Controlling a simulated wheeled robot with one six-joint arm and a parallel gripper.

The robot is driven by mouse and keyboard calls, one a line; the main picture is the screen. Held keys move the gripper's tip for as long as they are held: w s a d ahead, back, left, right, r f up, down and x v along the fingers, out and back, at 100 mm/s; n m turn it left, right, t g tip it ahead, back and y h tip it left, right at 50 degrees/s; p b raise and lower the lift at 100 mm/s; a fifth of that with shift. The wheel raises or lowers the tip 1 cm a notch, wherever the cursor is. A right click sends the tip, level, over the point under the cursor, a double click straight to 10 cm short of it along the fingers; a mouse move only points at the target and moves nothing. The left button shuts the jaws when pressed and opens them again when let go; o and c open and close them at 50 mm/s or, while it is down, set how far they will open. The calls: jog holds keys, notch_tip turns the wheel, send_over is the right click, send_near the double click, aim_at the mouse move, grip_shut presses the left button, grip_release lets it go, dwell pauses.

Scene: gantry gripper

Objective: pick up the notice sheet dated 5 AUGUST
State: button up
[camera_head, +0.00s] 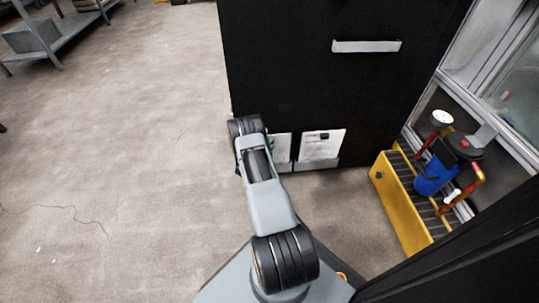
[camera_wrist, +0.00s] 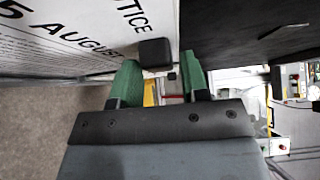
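The notice sheet dated 5 AUGUST (camera_wrist: 75,30) fills the upper left of the wrist view, white with black print reading NOTICE and 5 AUGUST. My gripper (camera_wrist: 163,78) has green fingers that stand apart with a gap between them. A small black block (camera_wrist: 155,52) sits at the sheet's edge, just beyond the fingertips; I cannot tell whether a finger touches it. In the head view, two white sheets show low on a black panel: the right one (camera_head: 321,143) in full, the left one (camera_head: 280,148) partly behind my arm. Their dates are unreadable there.
The black panel (camera_head: 300,70) carries a pale empty strip (camera_head: 366,46) higher up. A yellow crate (camera_head: 398,205) with a blue and red device (camera_head: 435,177) stands at right beside a window. Grey shelving (camera_head: 60,42) is at far left.

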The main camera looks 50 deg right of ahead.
grip_shut()
jog(key=shift+r, duration=0.1)
dwell(0.3)
